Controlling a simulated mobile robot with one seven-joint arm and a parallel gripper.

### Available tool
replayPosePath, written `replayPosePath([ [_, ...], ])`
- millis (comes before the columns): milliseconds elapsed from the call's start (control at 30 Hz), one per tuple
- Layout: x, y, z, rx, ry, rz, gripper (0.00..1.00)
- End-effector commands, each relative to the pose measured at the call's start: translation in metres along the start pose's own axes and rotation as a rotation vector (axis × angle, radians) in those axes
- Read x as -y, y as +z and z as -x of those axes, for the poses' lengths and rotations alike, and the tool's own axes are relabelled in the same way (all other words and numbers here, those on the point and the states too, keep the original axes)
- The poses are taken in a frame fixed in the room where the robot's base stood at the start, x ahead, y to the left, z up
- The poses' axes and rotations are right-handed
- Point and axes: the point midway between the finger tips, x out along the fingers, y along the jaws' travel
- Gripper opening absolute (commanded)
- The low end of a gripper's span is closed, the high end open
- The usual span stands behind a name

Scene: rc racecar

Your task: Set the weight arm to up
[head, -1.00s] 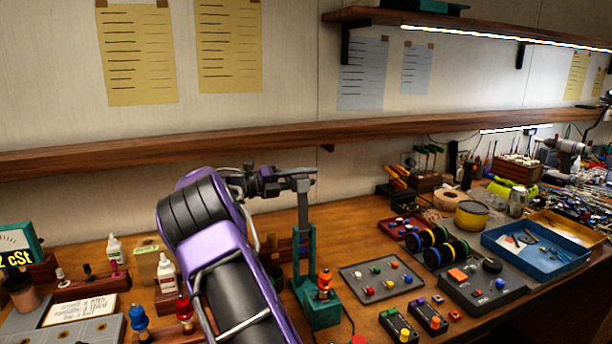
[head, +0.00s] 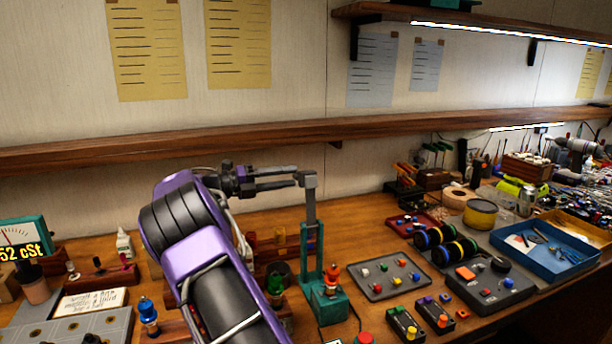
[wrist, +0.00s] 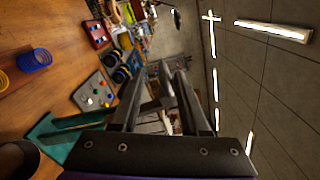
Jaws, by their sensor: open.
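The weight arm (head: 310,208) is a grey bar standing nearly upright on a teal stand (head: 328,306) in the head view, with a grey block at its top. My gripper (head: 296,177) reaches in from the left, its fingertips at that block; I cannot tell whether they touch it. In the wrist view my gripper (wrist: 158,88) is open, with its two dark fingers apart. A grey piece shows between them, probably the weight arm's top. The teal stand (wrist: 65,125) is at the lower left there, partly hidden by my gripper.
A grey panel with coloured knobs (head: 384,275) lies right of the stand. A wooden shelf (head: 240,145) runs along the wall behind. Small bottles and a meter stand at left.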

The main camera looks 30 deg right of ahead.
Motion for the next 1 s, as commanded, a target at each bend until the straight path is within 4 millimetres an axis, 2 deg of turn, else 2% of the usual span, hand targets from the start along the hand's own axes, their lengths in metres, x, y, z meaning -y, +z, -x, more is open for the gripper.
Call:
replayPosePath([
  [33, -0.001, 0.001, 0.014, 0.004, 0.002, -0.001, 0.45],
  [200, -0.001, 0.0, 0.053, 0.002, 0.001, -0.001, 0.45],
  [400, -0.001, 0.0, 0.085, 0.0, 0.002, 0.0, 0.45],
  [600, -0.001, -0.001, 0.096, -0.001, 0.002, 0.001, 0.45],
  [1000, -0.001, -0.001, 0.096, -0.002, 0.001, 0.001, 0.45],
])
